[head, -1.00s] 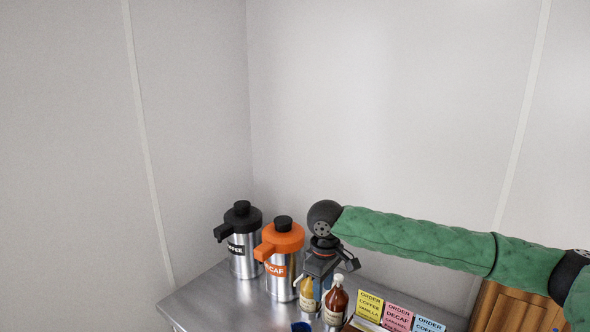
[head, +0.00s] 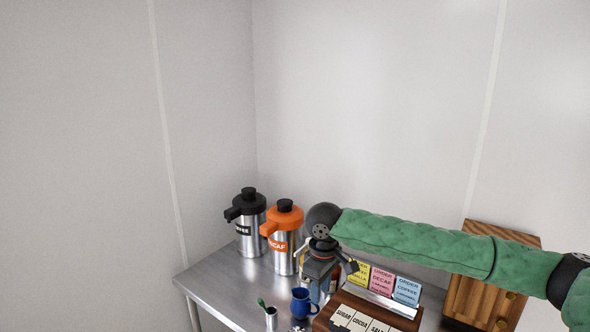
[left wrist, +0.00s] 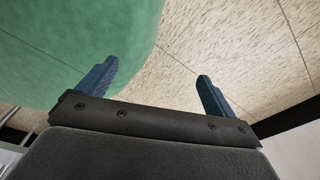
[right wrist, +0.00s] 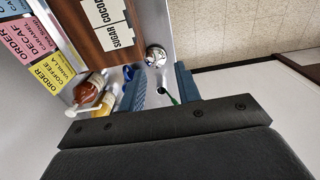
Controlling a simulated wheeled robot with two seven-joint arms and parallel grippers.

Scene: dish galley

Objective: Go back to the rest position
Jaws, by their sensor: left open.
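My right gripper (head: 322,282) hangs above the front of the steel counter, just behind the blue mug (head: 303,303) in the picture. In the right wrist view its two blue fingers (right wrist: 160,88) stand apart with no object held between them, and the counter shows through the gap. My left gripper (left wrist: 155,88) shows only in the left wrist view. Its fingers are spread wide and empty, with pale floor and part of a green padded surface beyond. The left arm is not in the head view.
The counter (head: 225,290) holds a black-topped coffee pot (head: 250,232), an orange decaf pot (head: 285,248), a steel cup (head: 271,319), order cards (head: 382,281) and a labelled wooden box (head: 330,314). Syrup bottles (right wrist: 90,88) stand near the right gripper. A wooden cabinet (head: 485,270) stands at right.

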